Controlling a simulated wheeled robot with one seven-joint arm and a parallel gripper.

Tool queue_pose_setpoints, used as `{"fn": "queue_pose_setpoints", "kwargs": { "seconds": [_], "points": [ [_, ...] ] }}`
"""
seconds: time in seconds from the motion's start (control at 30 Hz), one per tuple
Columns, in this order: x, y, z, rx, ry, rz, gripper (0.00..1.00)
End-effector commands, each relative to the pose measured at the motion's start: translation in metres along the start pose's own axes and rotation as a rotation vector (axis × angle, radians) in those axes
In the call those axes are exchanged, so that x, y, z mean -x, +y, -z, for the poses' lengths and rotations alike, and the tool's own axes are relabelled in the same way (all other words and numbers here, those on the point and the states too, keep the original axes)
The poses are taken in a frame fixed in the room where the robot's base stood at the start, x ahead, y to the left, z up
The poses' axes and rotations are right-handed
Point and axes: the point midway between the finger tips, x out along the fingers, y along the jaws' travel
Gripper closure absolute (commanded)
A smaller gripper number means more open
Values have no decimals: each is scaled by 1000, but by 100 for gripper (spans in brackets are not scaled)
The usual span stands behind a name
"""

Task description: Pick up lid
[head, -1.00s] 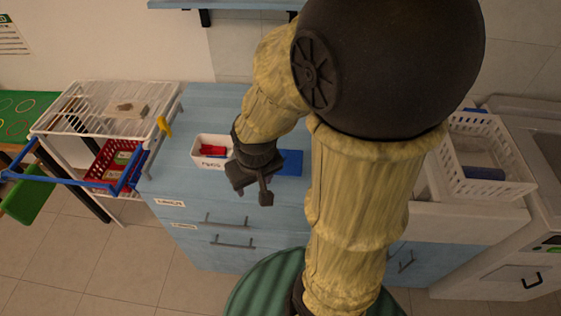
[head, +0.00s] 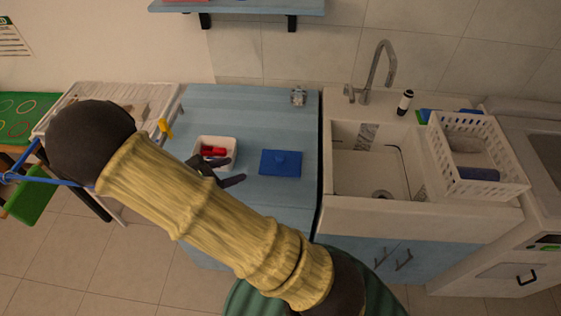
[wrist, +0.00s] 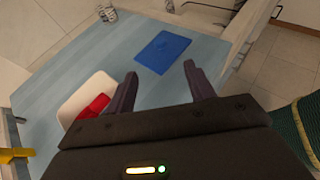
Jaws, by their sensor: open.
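In the head view my gripper (head: 226,172) is between the white bin and the lid. It is open and empty, with its fingers spread. My arm hides part of the counter's front in the head view.
The white bin (head: 231,166) with red items stands left of the lid. A small patterned object (head: 298,96) stands at the counter's back. The sink (head: 349,180) and a white basket (head: 440,160) are to the right. The counter behind the lid is clear.

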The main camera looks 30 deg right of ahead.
Motion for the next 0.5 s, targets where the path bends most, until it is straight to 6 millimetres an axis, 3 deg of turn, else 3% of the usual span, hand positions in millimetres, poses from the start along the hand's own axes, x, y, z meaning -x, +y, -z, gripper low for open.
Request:
{"fn": "queue_pose_setpoints", "kwargs": {
  "seconds": [0.33,0.5],
  "points": [
    [-2,0,0,2,-3,0,46],
    [-22,-1,-2,2,-4,4,46]
  ]
}}
